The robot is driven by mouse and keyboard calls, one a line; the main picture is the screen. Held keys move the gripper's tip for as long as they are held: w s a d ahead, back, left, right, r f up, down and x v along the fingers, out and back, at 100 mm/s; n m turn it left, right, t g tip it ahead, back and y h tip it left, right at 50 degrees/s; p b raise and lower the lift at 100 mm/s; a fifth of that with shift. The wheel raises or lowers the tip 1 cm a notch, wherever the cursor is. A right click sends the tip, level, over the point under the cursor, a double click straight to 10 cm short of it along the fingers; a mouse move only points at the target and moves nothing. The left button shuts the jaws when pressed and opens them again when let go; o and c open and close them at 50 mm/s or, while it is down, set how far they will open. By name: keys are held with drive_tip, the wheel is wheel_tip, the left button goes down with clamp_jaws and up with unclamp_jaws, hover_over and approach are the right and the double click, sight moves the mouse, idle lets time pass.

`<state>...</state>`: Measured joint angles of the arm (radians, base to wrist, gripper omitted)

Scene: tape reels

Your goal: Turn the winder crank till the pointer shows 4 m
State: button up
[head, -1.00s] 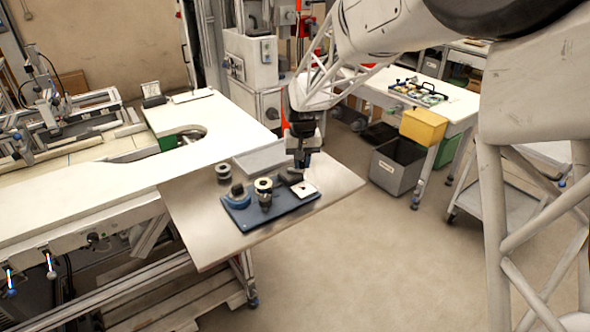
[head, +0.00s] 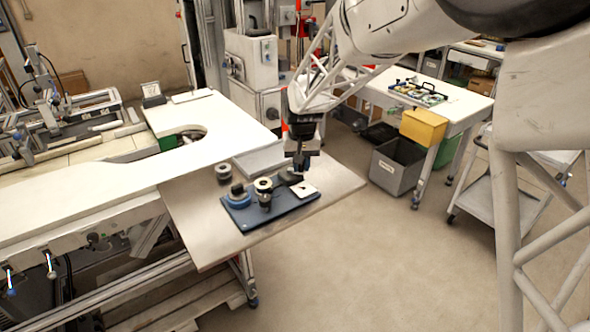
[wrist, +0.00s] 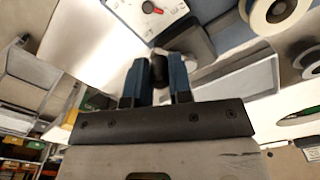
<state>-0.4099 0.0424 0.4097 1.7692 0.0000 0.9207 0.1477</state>
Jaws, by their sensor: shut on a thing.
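The winder stands on a dark blue base board (head: 285,208) on the side table. Its white dial plate (head: 304,190) is at the board's right end, and the plate also shows at the top of the wrist view (wrist: 140,14) with a small red mark. The pointer's reading is too small to tell. The dark crank arm (head: 290,178) lies beside the dial. My gripper (head: 299,168) is over the crank, pointing down. In the wrist view its two blue fingers (wrist: 160,72) are shut on the dark crank knob (wrist: 161,66). A pale reel (head: 263,184) stands mid-board.
A blue round part (head: 238,198) sits at the board's left end. Another reel (head: 223,172) stands on the table behind it. A grey tray (head: 262,160) lies behind the board. The table's front (head: 225,252) is clear.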

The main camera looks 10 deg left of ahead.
drive_tip(key=shift+s+a, duration=0.3)
drive_tip(key=shift+s, duration=0.3)
idle(0.4)
drive_tip(key=shift+s, duration=0.1)
drive_tip(key=shift+s+a, duration=0.35)
drive_tip(key=shift+a, duration=0.35)
drive_tip(key=shift+a, duration=0.15)
drive_tip(key=shift+s+a, duration=0.15)
drive_tip(key=shift+a, duration=0.3)
